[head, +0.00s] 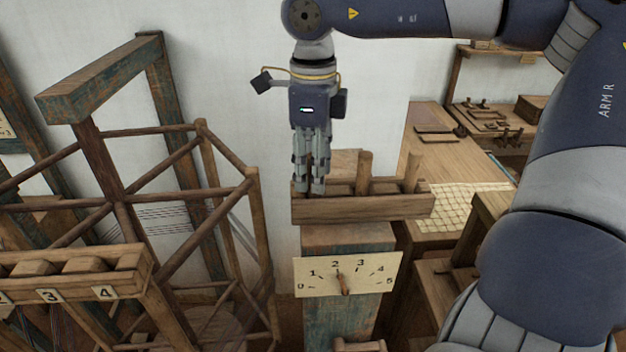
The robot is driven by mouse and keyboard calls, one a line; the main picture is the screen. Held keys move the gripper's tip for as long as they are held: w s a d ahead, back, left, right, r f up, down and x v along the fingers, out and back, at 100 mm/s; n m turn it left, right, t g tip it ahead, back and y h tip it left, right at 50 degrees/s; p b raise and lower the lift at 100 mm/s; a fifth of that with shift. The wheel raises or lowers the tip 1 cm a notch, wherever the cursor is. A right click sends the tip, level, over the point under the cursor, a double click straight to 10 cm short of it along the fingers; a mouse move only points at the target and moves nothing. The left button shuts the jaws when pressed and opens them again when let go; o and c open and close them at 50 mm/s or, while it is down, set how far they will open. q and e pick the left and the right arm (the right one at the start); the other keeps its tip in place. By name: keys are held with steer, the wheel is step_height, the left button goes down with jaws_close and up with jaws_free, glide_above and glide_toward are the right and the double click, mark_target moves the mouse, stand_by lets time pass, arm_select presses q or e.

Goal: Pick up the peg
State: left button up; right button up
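My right gripper (311,185) points straight down at the left end of a wooden rack (350,208) on top of a post. Its fingers are close together and reach into the rack. A thin dark piece shows between the fingertips, but I cannot tell whether it is a peg or whether they grip it. Two upright wooden pegs (364,172) stand in the rack to the right, one near the middle and one (412,172) near the right end. The gripper is apart from both. My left gripper is not in view.
A card scale (372,273) numbered 0 to 5 with a small pointer is on the post (342,320) below. A wooden frame (200,200) and numbered box (75,268) fill the left. A table (424,150) with a gridded sheet (455,207) is behind right.

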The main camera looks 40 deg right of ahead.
jaws_close()
steer(key=shift+r, duration=0.15)
